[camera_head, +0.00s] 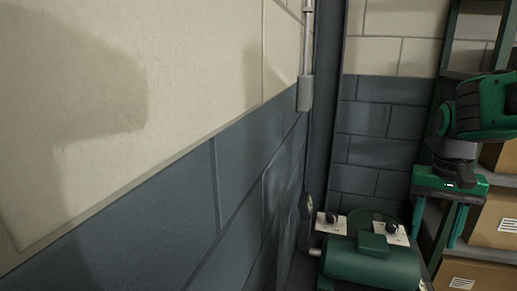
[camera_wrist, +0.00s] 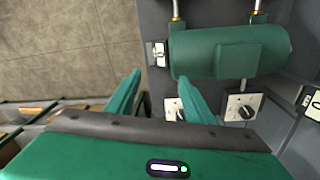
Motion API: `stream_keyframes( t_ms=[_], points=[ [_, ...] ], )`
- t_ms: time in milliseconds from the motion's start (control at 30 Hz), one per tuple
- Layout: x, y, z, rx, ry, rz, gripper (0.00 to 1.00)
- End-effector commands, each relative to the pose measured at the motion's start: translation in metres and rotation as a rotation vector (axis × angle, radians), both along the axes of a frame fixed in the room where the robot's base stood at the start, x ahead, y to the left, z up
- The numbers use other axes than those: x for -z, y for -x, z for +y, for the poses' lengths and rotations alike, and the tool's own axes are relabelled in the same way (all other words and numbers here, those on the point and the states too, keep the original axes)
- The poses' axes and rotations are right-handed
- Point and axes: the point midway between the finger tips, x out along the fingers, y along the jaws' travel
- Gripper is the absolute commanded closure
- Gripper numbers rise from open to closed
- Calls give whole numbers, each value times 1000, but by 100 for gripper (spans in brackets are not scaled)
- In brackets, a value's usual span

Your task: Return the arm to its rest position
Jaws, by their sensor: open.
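My gripper (camera_head: 438,222) hangs at the right of the head view, fingers down and apart, with nothing between them. It is beside and above the green motor-like casing (camera_head: 372,264), apart from it in that view. In the wrist view my gripper's two teal fingers (camera_wrist: 159,78) are spread, and the green casing (camera_wrist: 215,52) lies beyond them. One finger overlaps the casing's lower edge in that view; I see no clear contact.
White plates with black knobs (camera_head: 330,223) (camera_wrist: 242,108) sit by the casing. A shelf with cardboard boxes (camera_head: 497,222) stands behind my arm at the right. A two-tone block wall (camera_head: 150,190) fills the left. Bare floor (camera_wrist: 60,50) shows left in the wrist view.

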Motion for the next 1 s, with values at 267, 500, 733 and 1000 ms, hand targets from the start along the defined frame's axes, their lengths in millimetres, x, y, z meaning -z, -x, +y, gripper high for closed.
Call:
stream_keyframes(
  t_ms=[267, 500, 733, 1000],
  points=[
    [35, 113, -21, -1, -41, 0, 52],
    [60, 165, -18, -14, -77, -8, 52],
    [65, 173, -17, -16, -84, -9, 52],
    [65, 172, -17, -16, -83, -8, 52]
  ],
)
